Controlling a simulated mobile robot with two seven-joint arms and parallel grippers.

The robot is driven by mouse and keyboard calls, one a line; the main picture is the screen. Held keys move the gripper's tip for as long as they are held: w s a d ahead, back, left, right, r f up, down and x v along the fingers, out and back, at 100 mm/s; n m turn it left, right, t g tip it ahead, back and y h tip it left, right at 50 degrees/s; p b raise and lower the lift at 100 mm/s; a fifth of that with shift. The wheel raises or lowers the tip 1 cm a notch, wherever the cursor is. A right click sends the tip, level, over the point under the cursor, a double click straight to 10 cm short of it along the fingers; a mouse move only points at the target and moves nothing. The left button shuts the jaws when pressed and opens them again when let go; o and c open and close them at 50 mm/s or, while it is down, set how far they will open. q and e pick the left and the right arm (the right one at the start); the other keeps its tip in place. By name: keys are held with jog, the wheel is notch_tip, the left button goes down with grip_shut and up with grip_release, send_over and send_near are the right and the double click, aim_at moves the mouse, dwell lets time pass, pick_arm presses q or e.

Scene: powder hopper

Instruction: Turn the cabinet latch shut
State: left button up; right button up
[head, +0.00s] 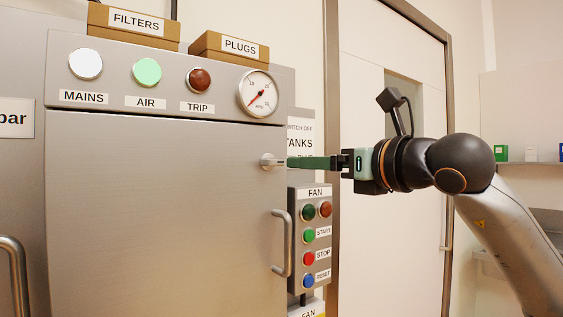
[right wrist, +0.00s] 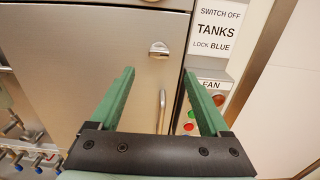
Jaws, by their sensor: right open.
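The cabinet door (head: 160,205) is a flat metal panel and looks closed against its frame. The latch (head: 268,161) is a small metal knob with a short bar, near the door's upper right edge. Its bar lies roughly level, pointing right. My right gripper (head: 290,162) comes in from the right with its green fingers at the latch's height, tips close to the bar. In the right wrist view the fingers are apart and empty, and the latch (right wrist: 158,50) shows beyond the tips, centred between them. Contact cannot be told. My left gripper is not in view.
A vertical door handle (head: 283,243) sits below the latch. The fan control box (head: 310,220) with several buttons stands just right of the door, under my right gripper. Lamps and a gauge (head: 258,94) are above. Boxes (head: 133,24) sit on top.

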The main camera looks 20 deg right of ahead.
aim_at(277, 162)
jog(key=p+x, duration=0.3)
jog(key=x, duration=0.6)
jog(key=shift+w+a, duration=0.2)
jog(key=shift+w, duration=0.05)
jog(key=shift+w+a+f, duration=0.15)
jog(key=shift+w, duration=0.4)
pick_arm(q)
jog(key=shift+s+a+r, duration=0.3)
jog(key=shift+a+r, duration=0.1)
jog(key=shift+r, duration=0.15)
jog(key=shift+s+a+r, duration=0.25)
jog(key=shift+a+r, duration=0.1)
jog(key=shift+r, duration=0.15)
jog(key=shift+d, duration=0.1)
pick_arm(e)
grip_shut()
